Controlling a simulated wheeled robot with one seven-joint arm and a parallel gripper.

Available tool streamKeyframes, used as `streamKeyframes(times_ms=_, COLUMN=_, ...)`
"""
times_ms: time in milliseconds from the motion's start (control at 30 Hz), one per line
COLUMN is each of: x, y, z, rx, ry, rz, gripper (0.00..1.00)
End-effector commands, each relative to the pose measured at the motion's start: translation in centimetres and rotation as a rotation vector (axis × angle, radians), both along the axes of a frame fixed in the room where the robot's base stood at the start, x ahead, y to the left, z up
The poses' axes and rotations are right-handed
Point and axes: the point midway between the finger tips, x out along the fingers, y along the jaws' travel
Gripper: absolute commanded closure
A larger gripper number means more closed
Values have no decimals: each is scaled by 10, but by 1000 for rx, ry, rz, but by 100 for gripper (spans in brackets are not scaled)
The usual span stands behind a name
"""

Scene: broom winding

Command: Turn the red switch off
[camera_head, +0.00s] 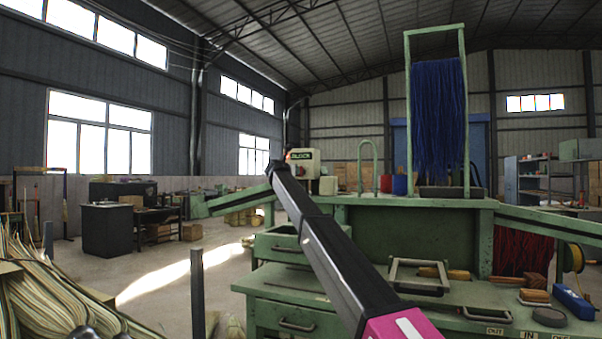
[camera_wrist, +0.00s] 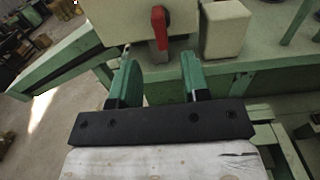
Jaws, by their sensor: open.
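The red switch (camera_wrist: 160,28) is a red lever on the front of a cream box (camera_wrist: 110,12). In the wrist view its handle stands nearly upright in the picture. The box also shows in the head view (camera_head: 308,168), with a dark label on it; my arm covers part of its front there. My gripper (camera_wrist: 158,74) is open, with its two green fingers apart and nothing between them. The lever lies just beyond the fingertips, roughly centred between them. I cannot tell whether either finger touches it. In the head view the fingers are too small to make out.
The box stands on a green workbench (camera_head: 400,232) with drawers. A smaller cream block (camera_wrist: 225,30) sits close at its right. A green frame with blue strands (camera_head: 438,120) rises further right. A grey post (camera_head: 197,290) and striped bundles (camera_head: 45,295) are at left. Open floor lies behind.

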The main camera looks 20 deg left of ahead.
Motion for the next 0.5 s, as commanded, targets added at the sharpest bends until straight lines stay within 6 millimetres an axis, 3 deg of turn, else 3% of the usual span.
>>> streamKeyframes(times_ms=500, x=85, y=-5, z=0, rx=0, ry=1, rz=-1, gripper=57)
